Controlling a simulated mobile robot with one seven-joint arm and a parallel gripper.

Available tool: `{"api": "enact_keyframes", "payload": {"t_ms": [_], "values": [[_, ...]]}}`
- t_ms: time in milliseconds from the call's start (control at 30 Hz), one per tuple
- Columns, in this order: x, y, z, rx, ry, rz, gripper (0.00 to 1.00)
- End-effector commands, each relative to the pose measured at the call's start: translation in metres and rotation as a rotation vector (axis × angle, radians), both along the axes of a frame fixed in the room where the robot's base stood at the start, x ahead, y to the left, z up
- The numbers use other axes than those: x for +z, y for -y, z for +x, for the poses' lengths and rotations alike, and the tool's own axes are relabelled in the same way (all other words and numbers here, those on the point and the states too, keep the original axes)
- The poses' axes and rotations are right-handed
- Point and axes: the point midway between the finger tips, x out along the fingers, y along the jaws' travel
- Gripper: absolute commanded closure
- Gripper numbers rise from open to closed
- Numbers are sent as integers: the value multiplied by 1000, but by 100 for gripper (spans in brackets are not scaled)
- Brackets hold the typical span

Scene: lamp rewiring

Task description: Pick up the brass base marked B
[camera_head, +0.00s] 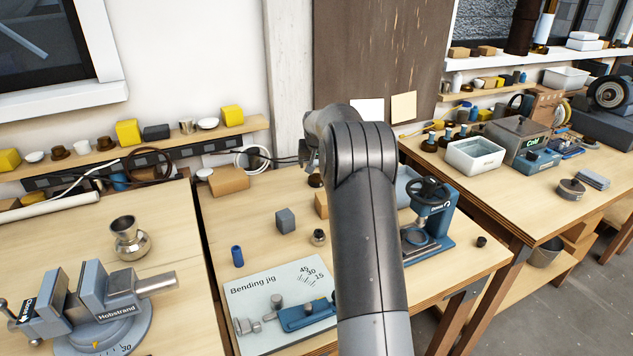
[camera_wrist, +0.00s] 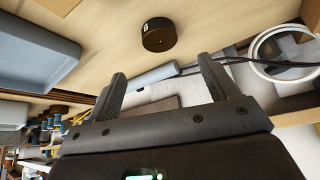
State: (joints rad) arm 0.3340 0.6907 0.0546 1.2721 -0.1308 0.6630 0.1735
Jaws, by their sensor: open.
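A dark brown round base (camera_wrist: 159,36) with a small pale mark, which looks like a B on its side, sits on the wooden bench in the wrist view. My gripper (camera_wrist: 163,78) is open and empty, and its two fingers point toward the base. The base is apart from the fingertips, just past the gap between them. In the head view a small dark round thing (camera_head: 316,181) shows beside my arm and is likely this base. My arm hides my fingers and much of the bench there.
A blue-grey tray (camera_wrist: 38,48) lies left of my gripper in the wrist view. A white cable coil (camera_wrist: 287,52) lies to the right. In the head view a blue press (camera_head: 430,215), a grey cube (camera_head: 285,220) and a bending jig (camera_head: 280,300) stand around my arm.

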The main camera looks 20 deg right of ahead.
Motion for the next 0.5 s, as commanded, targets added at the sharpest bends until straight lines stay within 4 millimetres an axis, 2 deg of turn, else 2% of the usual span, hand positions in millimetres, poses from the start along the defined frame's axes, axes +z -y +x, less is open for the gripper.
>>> {"api": "enact_keyframes", "payload": {"t_ms": [200,500], "values": [[-30,6,15,-1,-3,2,21],[-50,11,26,0,-1,0,21]]}}
